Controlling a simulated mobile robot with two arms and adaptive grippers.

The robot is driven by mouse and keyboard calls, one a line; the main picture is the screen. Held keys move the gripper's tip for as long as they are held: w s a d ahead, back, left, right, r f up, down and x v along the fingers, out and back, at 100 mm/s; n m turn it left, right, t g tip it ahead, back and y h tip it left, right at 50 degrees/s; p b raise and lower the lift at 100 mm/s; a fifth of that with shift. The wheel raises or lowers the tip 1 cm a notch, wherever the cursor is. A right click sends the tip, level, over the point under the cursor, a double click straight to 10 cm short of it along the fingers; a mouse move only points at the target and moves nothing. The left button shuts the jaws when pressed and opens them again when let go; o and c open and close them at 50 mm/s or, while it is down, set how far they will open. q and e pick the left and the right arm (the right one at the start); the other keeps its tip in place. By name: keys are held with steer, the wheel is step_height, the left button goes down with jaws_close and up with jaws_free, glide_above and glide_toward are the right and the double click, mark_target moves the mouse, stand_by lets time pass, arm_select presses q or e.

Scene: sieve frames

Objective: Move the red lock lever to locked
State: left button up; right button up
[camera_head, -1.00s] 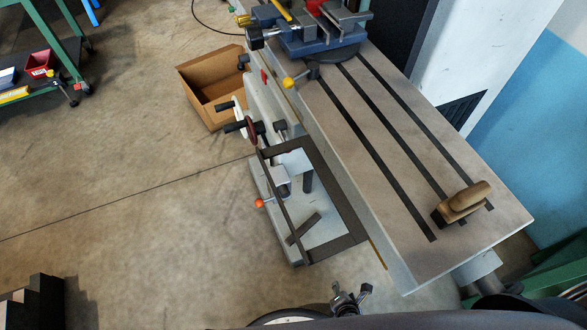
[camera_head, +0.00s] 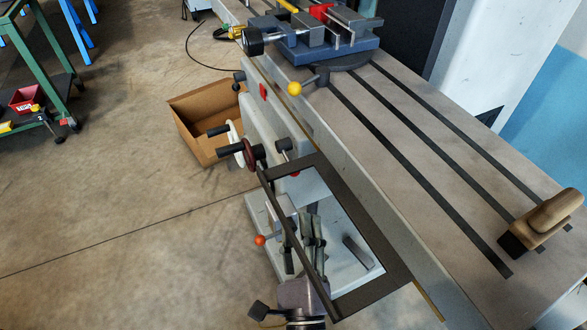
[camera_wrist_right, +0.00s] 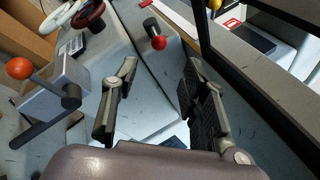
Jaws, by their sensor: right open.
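A small red ball knob (camera_head: 295,174) with a black handle sits on the grey machine side, below the table edge. In the right wrist view this red knob (camera_wrist_right: 158,43) is ahead of the open fingers, beyond the tips and apart from them. Another lever has an orange-red ball (camera_head: 260,240) on a grey block; it shows at the left in the wrist view (camera_wrist_right: 19,68). I cannot tell for sure which is the lock lever. My right gripper (camera_head: 312,222) is open and empty beside the dark rectangular frame; its fingers also show in the wrist view (camera_wrist_right: 160,72). My left gripper is not in view.
The dark frame (camera_head: 395,280) surrounds an opening and its bars are close to my right gripper. Handwheels (camera_head: 240,150) and a yellow-ball lever (camera_head: 295,88) project from the machine. A cardboard box (camera_head: 190,125) stands on the floor. A wooden-handled tool (camera_head: 545,220) lies on the slotted table (camera_head: 400,140).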

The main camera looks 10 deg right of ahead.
mark_target(294, 176)
steer(key=x, duration=1.1)
steer(key=shift+w+p, duration=0.3)
steer(key=shift+p, duration=0.1)
arm_select(q)
steer(key=shift+s+a+f, duration=0.15)
steer(key=shift+s+f, duration=0.5)
steer(key=shift+f, duration=0.05)
steer(key=shift+s+a+f, duration=0.1)
steer(key=shift+s+f, duration=0.5)
steer(key=shift+f, duration=0.05)
arm_select(e)
steer(key=shift+w+r, duration=0.15)
steer(key=shift+w, duration=0.35)
steer(key=shift+c, duration=0.5)
arm_select(q)
steer(key=shift+w+d+r, duration=0.1)
steer(key=shift+w, duration=0.05)
arm_select(e)
jaws_close()
steer(key=shift+d, duration=0.1)
